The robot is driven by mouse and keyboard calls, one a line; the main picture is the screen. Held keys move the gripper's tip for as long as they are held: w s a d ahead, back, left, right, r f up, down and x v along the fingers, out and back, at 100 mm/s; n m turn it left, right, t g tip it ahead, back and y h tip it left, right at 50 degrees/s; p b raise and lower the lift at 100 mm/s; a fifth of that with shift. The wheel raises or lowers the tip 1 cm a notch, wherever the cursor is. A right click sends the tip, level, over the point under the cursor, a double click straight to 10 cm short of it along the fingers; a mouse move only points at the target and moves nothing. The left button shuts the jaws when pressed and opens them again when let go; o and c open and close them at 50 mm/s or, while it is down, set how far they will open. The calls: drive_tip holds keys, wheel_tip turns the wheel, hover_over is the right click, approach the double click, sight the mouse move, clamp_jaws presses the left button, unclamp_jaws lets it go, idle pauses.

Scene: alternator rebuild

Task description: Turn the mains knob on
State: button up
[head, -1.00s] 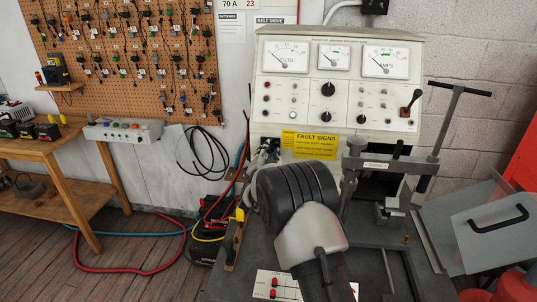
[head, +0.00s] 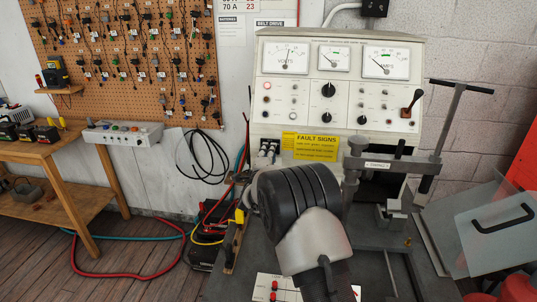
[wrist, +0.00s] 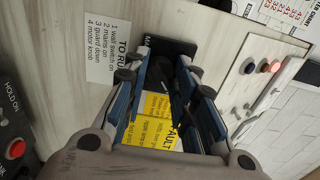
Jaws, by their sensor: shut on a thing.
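In the wrist view my gripper (wrist: 162,84) reaches in from the bottom with its blue-padded fingers closed in around a dark knob (wrist: 174,72). The knob sits by a black label starting with "M" and is mostly hidden between the fingers. In the head view my dark arm joint stands in front of the bench, and the knob and my fingertips cannot be made out. The bench panel (head: 300,115) shows the volts meter (head: 286,59) with its needle near mid-scale. A small lamp (head: 266,86) at the panel's left glows red.
A yellow fault sign (head: 309,146) is fixed below the panel; it also shows between my fingers in the wrist view (wrist: 158,108). A clamp with a T-handle (head: 462,87) stands at right. Hoses (head: 130,272) lie on the floor at left.

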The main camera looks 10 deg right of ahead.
drive_tip(key=shift+m, duration=0.8)
drive_tip(key=o, duration=1.1)
drive_tip(key=v, duration=1.2)
drive_tip(key=shift+r, duration=0.1)
